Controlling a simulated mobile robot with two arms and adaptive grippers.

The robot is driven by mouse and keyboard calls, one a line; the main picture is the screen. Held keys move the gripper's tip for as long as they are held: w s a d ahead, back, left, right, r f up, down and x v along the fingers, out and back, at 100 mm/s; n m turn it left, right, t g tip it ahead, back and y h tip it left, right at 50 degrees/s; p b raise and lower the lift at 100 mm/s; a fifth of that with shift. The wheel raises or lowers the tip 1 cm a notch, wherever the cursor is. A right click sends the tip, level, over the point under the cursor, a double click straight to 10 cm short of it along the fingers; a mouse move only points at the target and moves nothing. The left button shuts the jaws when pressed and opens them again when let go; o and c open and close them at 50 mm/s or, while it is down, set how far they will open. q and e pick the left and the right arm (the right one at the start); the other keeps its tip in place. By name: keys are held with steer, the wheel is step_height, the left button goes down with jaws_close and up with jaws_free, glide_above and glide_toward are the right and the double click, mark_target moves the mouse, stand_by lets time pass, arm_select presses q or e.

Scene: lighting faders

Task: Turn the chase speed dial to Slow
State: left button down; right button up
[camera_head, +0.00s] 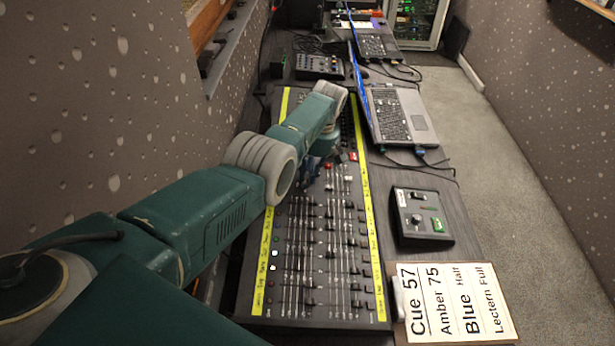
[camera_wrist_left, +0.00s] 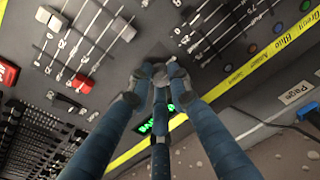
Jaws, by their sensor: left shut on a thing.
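My left arm reaches over the lighting desk (camera_head: 325,290), and my left gripper (camera_head: 322,163) is down at its upper middle, seen partly behind the wrist. In the left wrist view my left gripper (camera_wrist_left: 160,73) has its blue fingers closed together at the panel. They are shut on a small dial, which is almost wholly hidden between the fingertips. Its pointer and the Slow mark cannot be read. A green lit display (camera_wrist_left: 147,127) shows partly behind the fingers. My right gripper is not in view.
Sliders (camera_wrist_left: 85,85) and a red button (camera_wrist_left: 8,73) lie close around the fingers. A small control box (camera_head: 422,216) and a cue card (camera_head: 457,300) are right of the desk. A laptop (camera_head: 395,115) and a small mixer (camera_head: 320,66) stand beyond. A wall is at the left.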

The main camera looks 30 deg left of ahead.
arm_select(q)
steer(key=c, duration=1.6)
jaws_free()
steer(key=shift+r, duration=0.1)
steer(key=r, duration=0.4)
steer(key=w+d+r, duration=0.1)
steer(key=r, duration=0.3)
steer(key=d+r, duration=0.1)
steer(key=r, duration=0.2)
steer(key=shift+w+r, duration=0.2)
steer(key=shift+r, duration=0.2)
